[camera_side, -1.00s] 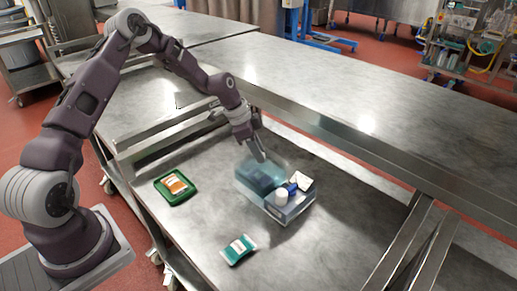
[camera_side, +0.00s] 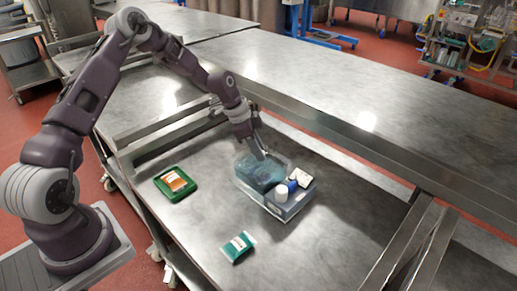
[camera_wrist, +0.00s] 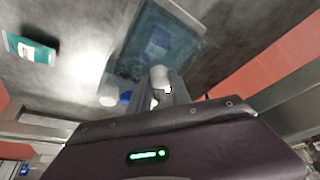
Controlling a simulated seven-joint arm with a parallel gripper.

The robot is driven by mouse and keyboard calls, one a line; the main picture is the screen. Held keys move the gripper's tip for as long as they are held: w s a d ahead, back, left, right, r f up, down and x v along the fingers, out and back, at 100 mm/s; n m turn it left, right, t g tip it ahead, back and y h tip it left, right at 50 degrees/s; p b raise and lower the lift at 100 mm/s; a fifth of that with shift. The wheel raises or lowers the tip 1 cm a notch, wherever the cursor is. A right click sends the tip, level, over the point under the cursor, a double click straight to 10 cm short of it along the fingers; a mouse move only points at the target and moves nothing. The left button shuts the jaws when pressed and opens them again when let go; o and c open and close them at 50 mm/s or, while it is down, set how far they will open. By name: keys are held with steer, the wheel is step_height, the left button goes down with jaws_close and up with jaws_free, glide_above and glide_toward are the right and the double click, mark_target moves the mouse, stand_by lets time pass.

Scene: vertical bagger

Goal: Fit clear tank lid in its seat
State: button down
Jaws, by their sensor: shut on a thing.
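The clear tank (camera_side: 243,188) stands on the steel table, a see-through box with a pale rim. The bluish see-through lid (camera_side: 262,172) is at the tank's top. My gripper (camera_side: 261,153) points down at it and is shut on it from the far side. The wrist view shows a teal-edged clear rectangle (camera_wrist: 192,22) beyond my fingers (camera_wrist: 161,78); lid and tank are hard to tell apart there. I cannot tell whether the lid is level or touching the rim all round.
A grey bin (camera_side: 291,212) with a white jar (camera_side: 281,194), a blue item (camera_side: 292,186) and a white box (camera_side: 301,177) adjoins the tank. A green tray (camera_side: 163,190) with an orange-labelled pack lies left. A teal packet (camera_side: 238,247) lies in front. Table between is clear.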

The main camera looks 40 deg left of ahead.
steer(key=shift+f, duration=0.65)
stand_by(0.7)
steer(key=c, duration=0.7)
jaws_free()
steer(key=shift+v, duration=3.45)
